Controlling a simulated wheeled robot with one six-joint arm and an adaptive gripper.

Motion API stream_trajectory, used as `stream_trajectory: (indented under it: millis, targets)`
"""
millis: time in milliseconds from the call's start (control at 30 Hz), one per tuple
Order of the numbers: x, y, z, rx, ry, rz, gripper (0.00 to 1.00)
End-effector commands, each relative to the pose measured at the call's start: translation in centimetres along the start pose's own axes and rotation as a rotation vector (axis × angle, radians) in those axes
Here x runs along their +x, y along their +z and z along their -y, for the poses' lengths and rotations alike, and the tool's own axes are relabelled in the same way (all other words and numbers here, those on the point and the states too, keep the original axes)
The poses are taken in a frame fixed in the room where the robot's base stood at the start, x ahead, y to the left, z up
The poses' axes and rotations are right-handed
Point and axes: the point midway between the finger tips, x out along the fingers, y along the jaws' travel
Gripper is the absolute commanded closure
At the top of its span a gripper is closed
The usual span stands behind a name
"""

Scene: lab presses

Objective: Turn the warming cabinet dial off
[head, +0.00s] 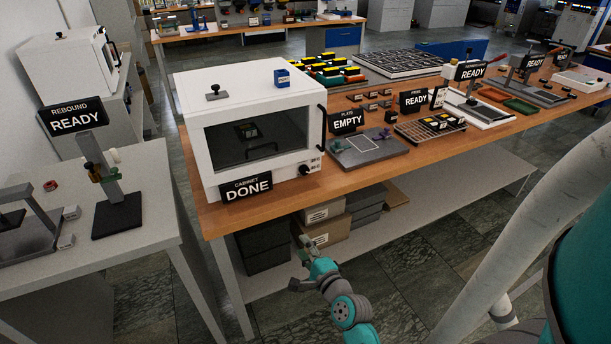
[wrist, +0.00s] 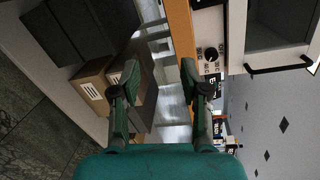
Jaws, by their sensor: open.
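The warming cabinet (head: 250,88) is a white box with a dark glass door, on the wooden bench. Its front sign reads "CABINET DONE". The cabinet dial (head: 304,170) is a small black knob at the lower right of its front. The dial also shows in the wrist view (wrist: 211,54), with small lettering beside it; I cannot read its setting. My gripper (head: 303,262) is in front of the bench, below the dial and apart from it. In the wrist view my gripper (wrist: 165,78) is open and empty, its fingers pointing toward the bench edge.
The wooden bench (head: 375,172) has a front edge between my gripper and the cabinet. Cardboard boxes (head: 326,222) stand on the lower shelf behind my gripper. The plate station (head: 375,150) lies right of the cabinet. A grey side table (head: 140,235) stands at left. The floor before the bench is clear.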

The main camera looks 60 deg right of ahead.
Motion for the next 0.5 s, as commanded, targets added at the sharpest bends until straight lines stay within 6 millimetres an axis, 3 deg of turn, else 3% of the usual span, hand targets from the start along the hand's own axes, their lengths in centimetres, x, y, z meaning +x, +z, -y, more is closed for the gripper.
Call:
stream_trajectory:
  millis: [33, 200, 333, 500]
  targets:
    - [1.8, -1.6, 1.8, 0.068, -0.025, -0.01, 0.55]
    - [5.8, -5.8, 6.8, 0.288, -0.082, -0.008, 0.55]
    - [7.5, -8.2, 9.6, 0.401, -0.112, 0.001, 0.55]
    - [8.4, -9.6, 11.3, 0.467, -0.128, 0.01, 0.55]
